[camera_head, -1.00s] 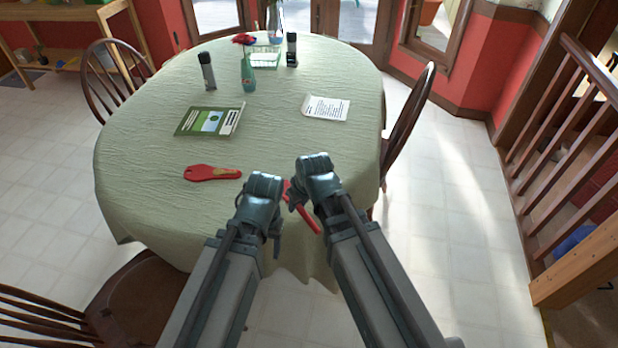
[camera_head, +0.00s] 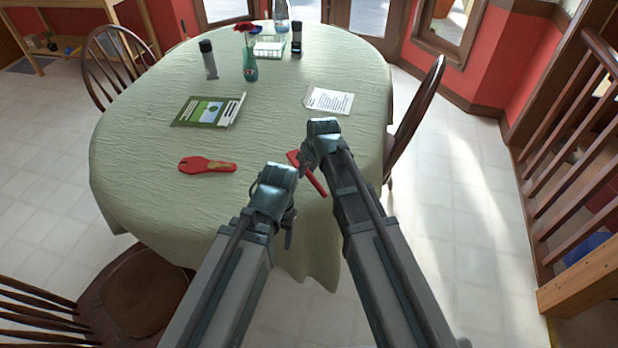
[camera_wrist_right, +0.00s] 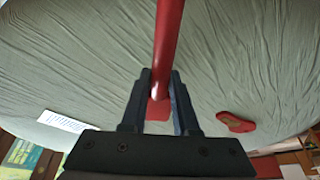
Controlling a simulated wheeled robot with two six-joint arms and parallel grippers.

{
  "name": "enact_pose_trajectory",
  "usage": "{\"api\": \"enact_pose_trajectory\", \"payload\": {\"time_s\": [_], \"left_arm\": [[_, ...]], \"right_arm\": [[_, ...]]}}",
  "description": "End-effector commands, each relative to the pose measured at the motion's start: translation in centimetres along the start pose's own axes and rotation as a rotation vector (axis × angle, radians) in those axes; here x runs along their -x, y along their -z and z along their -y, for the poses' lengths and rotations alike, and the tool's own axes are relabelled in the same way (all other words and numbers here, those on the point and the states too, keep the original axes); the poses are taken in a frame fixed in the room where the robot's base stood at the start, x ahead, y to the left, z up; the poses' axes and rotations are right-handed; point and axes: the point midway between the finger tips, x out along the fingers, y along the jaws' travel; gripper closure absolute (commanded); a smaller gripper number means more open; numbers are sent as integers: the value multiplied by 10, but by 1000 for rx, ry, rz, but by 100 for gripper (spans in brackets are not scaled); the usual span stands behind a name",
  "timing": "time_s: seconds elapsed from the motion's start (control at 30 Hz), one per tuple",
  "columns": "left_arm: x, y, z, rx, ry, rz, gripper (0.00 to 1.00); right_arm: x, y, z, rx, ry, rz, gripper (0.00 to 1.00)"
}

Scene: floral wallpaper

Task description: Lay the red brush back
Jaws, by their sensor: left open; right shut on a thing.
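The red brush (camera_head: 314,182) is a slim red bar with a wider end, over the near right part of the table. My right gripper (camera_head: 305,168) is shut on it. In the right wrist view the red brush (camera_wrist_right: 168,40) runs between the two fingers (camera_wrist_right: 160,95) and out of the top of the picture. I cannot tell if it touches the cloth. My left gripper (camera_head: 289,228) is lower, at the table's near edge, open and empty, its fingers partly hidden by its own wrist.
A round table (camera_head: 150,135) has a pale green cloth. On it are a red paddle-shaped thing (camera_head: 207,165), a green booklet (camera_head: 208,111), a white paper (camera_head: 329,101), a dark bottle (camera_head: 208,60) and a vase (camera_head: 250,68). The cloth between the paddle and the booklet is clear.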

Motion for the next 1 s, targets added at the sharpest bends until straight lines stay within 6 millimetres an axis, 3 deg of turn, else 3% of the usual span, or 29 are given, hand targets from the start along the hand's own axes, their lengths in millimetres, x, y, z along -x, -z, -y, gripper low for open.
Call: {"api": "enact_pose_trajectory", "payload": {"time_s": [0.03,0.1,0.57,0.6,0.73,1.0], "left_arm": [[-17,1,-2,0,0,0,40],[-24,1,-2,0,0,0,40],[-28,1,-3,0,0,0,40],[-26,1,-2,0,0,0,40],[-26,1,-2,0,0,0,40],[-26,1,-2,0,0,0,40]], "right_arm": [[-16,-7,0,1,1,0,100],[-22,-10,0,2,1,0,100],[-26,-11,0,3,1,0,100],[-24,-11,0,3,1,0,66],[-24,-10,0,2,1,0,43],[-24,-10,0,2,1,0,42]]}}
